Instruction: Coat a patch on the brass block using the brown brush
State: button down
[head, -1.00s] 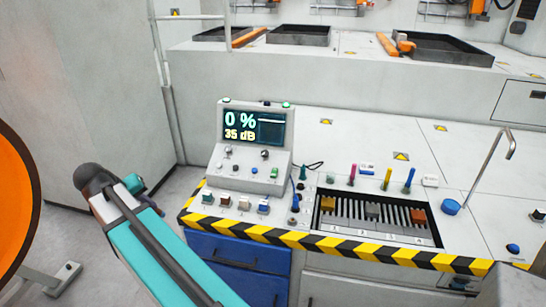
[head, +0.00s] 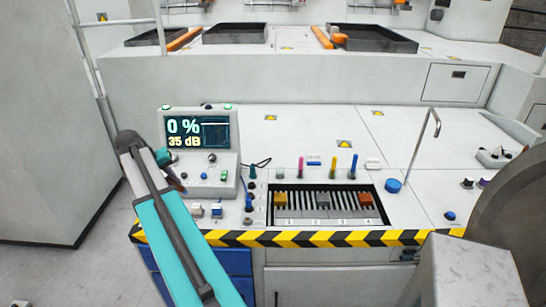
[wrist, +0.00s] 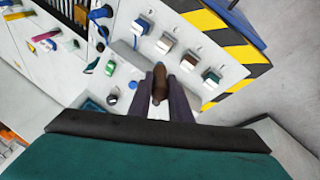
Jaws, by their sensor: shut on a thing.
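My gripper (wrist: 160,92) is shut on the brown brush (wrist: 160,76), whose rounded brown end shows between the fingers in the wrist view. In the head view the brush (head: 174,178) is a small dark shape by the arm's end, in front of the console. The brass block (head: 281,199), yellowish, sits at the left of the slotted black tray (head: 302,204). A grey block (head: 322,199) and a copper-coloured block (head: 364,199) sit to its right. My gripper is left of the tray, apart from the brass block. The brush's tip is hard to make out.
The console (head: 198,145) reads 0 % and 35 dB. Upright pink (head: 301,167), yellow (head: 335,166) and blue (head: 354,167) sticks stand behind the tray. A bent metal pipe (head: 425,145) rises at right. Open bench top lies behind the sticks.

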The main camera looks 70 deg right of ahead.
jog(key=s+d+f+m+g+y+p, duration=0.1)
jog(key=s+d+m, duration=0.5)
jog(key=s+d, duration=2.2)
jog(key=d+g+y+p, duration=0.1)
jog(key=d, duration=0.2)
jog(key=shift+s+f, duration=0.15)
jog(key=shift+f, duration=0.15)
jog(key=shift+f, duration=0.15)
jog(key=shift+f+b, duration=1.1)
jog(key=shift+f, duration=1.25)
